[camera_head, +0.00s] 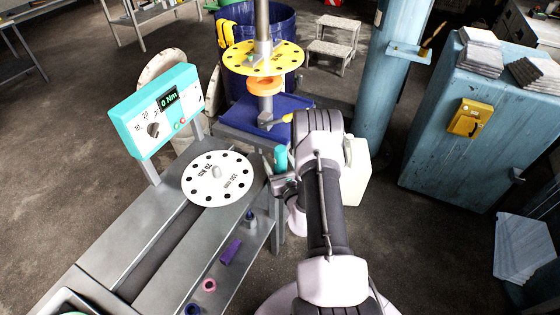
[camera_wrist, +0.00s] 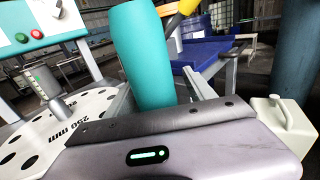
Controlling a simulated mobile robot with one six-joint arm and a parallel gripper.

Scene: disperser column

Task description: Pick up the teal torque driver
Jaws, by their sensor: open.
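The teal torque driver (camera_head: 281,157) shows as a short upright teal cylinder beside the right edge of the bench, just left of my arm. In the wrist view its teal handle (camera_wrist: 140,52) is large and close, slightly tilted, right behind the grey edge of my gripper's body. My gripper (camera_head: 284,182) is open and sits at the driver's lower part. My gripper's body hides the driver's lower end, and I cannot tell whether the fingers touch it.
A white disc with holes (camera_head: 218,180) lies on the bench left of the driver. A teal box (camera_head: 152,110) reading "0 Nm" stands behind it. A yellow disc (camera_head: 263,58) sits on a shaft above a blue tray (camera_head: 262,125). A pale jug (camera_head: 356,172) stands right of my arm.

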